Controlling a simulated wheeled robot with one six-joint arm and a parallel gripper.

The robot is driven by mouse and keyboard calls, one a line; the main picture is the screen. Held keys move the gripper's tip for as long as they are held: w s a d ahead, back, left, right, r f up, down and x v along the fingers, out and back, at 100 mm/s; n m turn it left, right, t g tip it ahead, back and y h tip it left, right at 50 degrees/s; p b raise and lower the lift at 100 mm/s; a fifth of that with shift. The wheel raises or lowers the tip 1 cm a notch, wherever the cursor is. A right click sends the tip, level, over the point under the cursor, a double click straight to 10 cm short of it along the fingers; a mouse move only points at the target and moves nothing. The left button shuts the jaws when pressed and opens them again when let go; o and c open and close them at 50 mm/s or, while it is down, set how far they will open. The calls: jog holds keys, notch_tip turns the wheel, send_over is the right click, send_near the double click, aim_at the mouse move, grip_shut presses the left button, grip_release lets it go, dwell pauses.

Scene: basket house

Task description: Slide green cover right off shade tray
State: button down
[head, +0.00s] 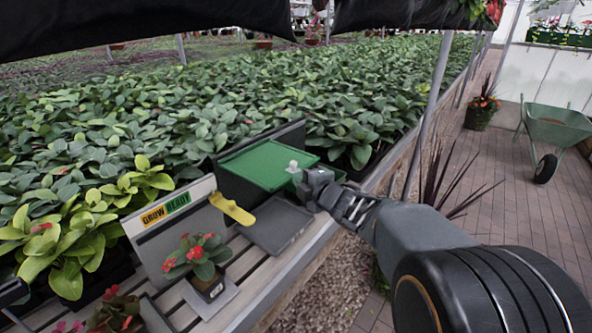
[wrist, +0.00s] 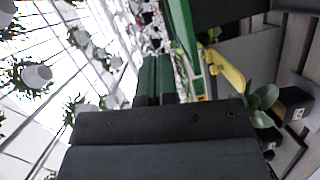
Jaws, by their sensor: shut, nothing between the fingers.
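The green cover (head: 262,164) lies over the dark shade tray (head: 232,189) on the slatted bench in the head view. A pale knob (head: 293,167) stands near the cover's right edge. My gripper (head: 303,184) is shut and empty, close beside the cover's right edge, near the knob. I cannot tell whether it touches the cover. In the wrist view the closed fingers (wrist: 156,78) point up the picture, and the edge of the green cover (wrist: 183,28) is just to their right. The inside of the tray is hidden by the cover.
A flat grey tray (head: 277,229) lies in front of the shade tray. A yellow piece (head: 232,208), a "GROW READY" sign (head: 166,209) and a potted red-flowered plant (head: 199,258) stand to the left. Dense plants fill the bench behind. A paved aisle (head: 500,190) lies right.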

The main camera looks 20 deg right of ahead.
jog(key=w+f, duration=0.1)
jog(key=w, duration=0.6)
jog(key=shift+d+p, duration=0.3)
jog(key=shift+p, duration=0.1)
